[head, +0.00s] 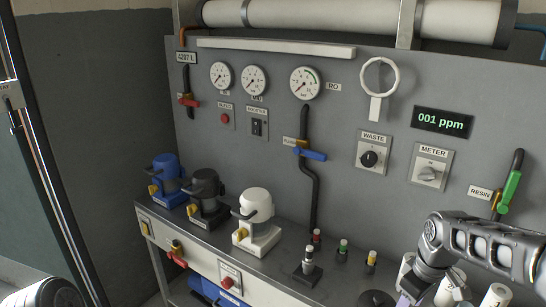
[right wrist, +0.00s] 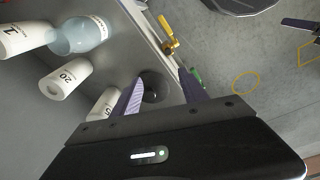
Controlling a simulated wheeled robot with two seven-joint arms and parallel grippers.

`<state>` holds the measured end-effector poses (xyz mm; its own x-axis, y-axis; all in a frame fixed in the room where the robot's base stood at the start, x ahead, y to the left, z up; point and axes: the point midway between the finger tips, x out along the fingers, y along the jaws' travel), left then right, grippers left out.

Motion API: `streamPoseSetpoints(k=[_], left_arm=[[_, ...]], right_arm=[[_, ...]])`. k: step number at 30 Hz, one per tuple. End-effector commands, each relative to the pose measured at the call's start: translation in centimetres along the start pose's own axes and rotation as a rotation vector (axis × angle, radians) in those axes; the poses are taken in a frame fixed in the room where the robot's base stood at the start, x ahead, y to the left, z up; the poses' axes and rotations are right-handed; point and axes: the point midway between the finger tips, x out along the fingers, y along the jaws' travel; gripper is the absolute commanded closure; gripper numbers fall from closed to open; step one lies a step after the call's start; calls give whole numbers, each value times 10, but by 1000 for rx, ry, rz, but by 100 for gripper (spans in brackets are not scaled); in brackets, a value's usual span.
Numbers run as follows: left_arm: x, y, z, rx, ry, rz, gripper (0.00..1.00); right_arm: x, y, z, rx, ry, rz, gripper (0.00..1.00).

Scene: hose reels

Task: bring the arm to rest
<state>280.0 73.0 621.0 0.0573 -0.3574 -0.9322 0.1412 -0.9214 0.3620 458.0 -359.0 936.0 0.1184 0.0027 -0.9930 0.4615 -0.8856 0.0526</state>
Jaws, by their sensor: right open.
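My right arm (head: 480,245) comes in from the right in the head view and reaches down over the right part of the bench. In the right wrist view, my right gripper (right wrist: 160,88) is open. Its two purple-grey fingers are apart, and nothing is held between them. A dark round object (right wrist: 153,87) lies beyond the gap, on the bench surface. A grey arm part of mine (head: 45,293) shows at the bottom left of the head view. My left gripper is out of view.
White numbered cartridges (right wrist: 66,79) and a clear bluish cup (right wrist: 80,36) stand close to the right gripper. Three pump-like units, blue (head: 168,180), black (head: 207,198) and white (head: 257,222), stand along the bench. Behind rises a panel with gauges (head: 305,83) and valves.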

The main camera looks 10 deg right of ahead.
Motion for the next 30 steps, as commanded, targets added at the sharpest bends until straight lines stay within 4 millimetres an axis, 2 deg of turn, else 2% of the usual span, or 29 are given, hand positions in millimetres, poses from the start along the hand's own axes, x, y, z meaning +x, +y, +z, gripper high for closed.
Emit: streamPoseSetpoints(k=[5,8,10,14,17,18,20,21,24,27,30], left_arm=[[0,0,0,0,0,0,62],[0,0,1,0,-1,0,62],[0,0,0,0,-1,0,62],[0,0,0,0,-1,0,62],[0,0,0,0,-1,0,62],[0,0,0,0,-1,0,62],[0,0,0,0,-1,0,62],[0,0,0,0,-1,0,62],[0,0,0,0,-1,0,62],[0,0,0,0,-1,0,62],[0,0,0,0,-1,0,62]], right_arm=[[12,0,-27,91,115,27,49],[28,-6,-45,154,185,26,49],[45,-16,-58,204,231,12,49],[91,-49,-81,319,308,-43,49],[142,-94,-89,437,346,-113,49],[164,-118,-88,489,349,-145,49],[197,-156,-78,566,339,-191,49],[216,-181,-68,610,323,-218,49],[253,-241,-33,685,251,-271,49],[274,-290,4,697,160,-311,49],[285,-325,35,679,71,-345,49]])
